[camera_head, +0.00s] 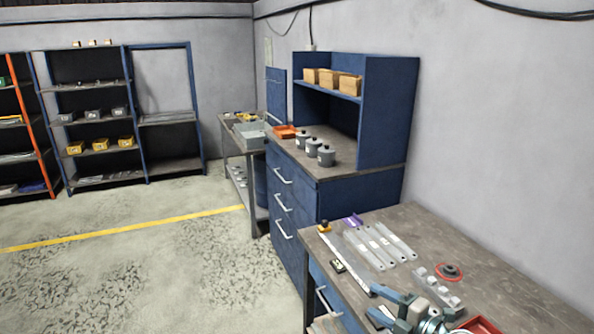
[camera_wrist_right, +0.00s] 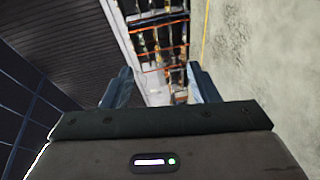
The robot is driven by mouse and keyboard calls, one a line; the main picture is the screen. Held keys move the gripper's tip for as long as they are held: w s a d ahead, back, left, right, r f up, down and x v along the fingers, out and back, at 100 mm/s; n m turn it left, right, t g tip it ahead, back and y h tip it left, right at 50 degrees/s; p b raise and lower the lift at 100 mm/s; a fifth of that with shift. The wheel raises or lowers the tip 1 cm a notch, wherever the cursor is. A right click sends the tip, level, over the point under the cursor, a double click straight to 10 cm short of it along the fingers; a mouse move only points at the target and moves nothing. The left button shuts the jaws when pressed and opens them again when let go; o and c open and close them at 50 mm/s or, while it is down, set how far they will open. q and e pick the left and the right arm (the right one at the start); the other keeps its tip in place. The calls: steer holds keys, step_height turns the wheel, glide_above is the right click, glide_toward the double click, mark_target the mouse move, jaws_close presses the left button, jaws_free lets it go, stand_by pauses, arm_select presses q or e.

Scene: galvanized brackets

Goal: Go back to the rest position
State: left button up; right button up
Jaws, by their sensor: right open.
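My right gripper (camera_head: 376,304) is low over the near part of the workbench (camera_head: 440,238) in the head view, its fingers pointing left. In the right wrist view, the two blue-grey fingers of this gripper (camera_wrist_right: 160,74) stand wide apart with nothing between them. Beyond the fingers, that view shows a tilted shelf rack (camera_wrist_right: 160,40) with orange edges and the pale floor (camera_wrist_right: 250,50). Several galvanized flat bars (camera_head: 372,247) lie side by side on the workbench, past the gripper. My left gripper is not in either view.
A grey bracket (camera_head: 437,288), a red ring-shaped item (camera_head: 449,271) and a red tray (camera_head: 478,326) are close to the right gripper. A tape measure (camera_head: 324,227) lies at the bench's far edge. A blue drawer cabinet (camera_head: 292,208) stands behind. The floor (camera_head: 150,280) at left is open.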

steer(key=s+d+r+m+t+h, duration=0.7)
steer(key=d+m+t+h, duration=0.35)
steer(key=m, duration=0.45)
steer(key=s+d+f+m+g+h, duration=0.4)
steer(key=m+g+h, duration=0.1)
steer(key=m+h, duration=0.15)
steer(key=s+f+m+g, duration=0.4)
steer(key=s+f+g, duration=0.2)
steer(key=s+f, duration=0.3)
steer(key=s+a+f+n+g+y, duration=0.1)
steer(key=s+a+f+g+y, duration=0.25)
steer(key=s, duration=0.35)
steer(key=s+a+f+g+y, duration=0.25)
steer(key=s+f+g, duration=0.25)
steer(key=s, duration=0.3)
step_height(320, 180, down, 34)
steer(key=w+d+g+h+b, duration=0.1)
steer(key=d+b, duration=0.1)
steer(key=b, duration=0.3)
steer(key=s+f+b, duration=0.2)
steer(key=s+f, duration=0.7)
steer(key=f, duration=0.3)
steer(key=s+d+f+g+b, duration=0.1)
steer(key=s+f+b, duration=0.2)
steer(key=s+f, duration=0.7)
step_height(320, 180, down, 4)
steer(key=shift+d+r, duration=0.25)
steer(key=shift+d, duration=0.05)
